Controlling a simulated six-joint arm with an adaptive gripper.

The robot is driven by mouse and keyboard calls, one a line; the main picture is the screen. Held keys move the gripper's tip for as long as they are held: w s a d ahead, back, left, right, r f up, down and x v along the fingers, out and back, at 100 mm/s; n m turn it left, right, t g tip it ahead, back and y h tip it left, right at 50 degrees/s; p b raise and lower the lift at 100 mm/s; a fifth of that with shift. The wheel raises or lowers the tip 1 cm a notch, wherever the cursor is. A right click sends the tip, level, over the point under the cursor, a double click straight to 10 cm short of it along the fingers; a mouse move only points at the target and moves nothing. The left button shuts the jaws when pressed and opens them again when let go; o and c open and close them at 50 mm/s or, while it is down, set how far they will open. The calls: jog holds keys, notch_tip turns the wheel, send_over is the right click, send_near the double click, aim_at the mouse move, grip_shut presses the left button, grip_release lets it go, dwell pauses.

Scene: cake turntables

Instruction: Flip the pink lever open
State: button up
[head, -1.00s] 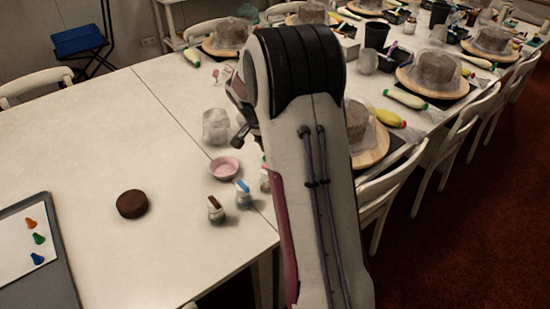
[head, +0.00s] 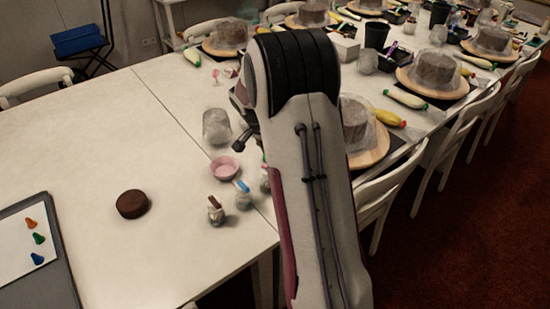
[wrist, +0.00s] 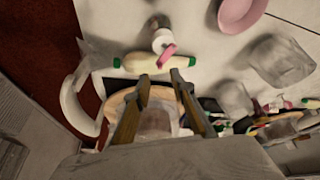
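The pink lever (wrist: 166,54) shows in the wrist view, sticking out from the top of a small glass jar (wrist: 161,36). My gripper (wrist: 160,78) has its two fingers apart with nothing between them, and the lever appears just beyond the fingertips. Touching cannot be seen. In the head view my arm hides most of the gripper and the pink lever. A jar (head: 265,180) is partly hidden behind the arm there. A jar with a blue lever (head: 242,186) and one with a brown lever (head: 216,206) stand beside it.
A pink bowl (head: 224,168) and a clear glass container (head: 216,127) stand close to the jars. A green-capped bottle (wrist: 136,64) lies by the lever in the wrist view. A brown cake disc (head: 132,204) and a grey tray (head: 66,270) are at left, with clear table between.

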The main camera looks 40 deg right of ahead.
jog(key=shift+x, duration=2.6)
grip_shut()
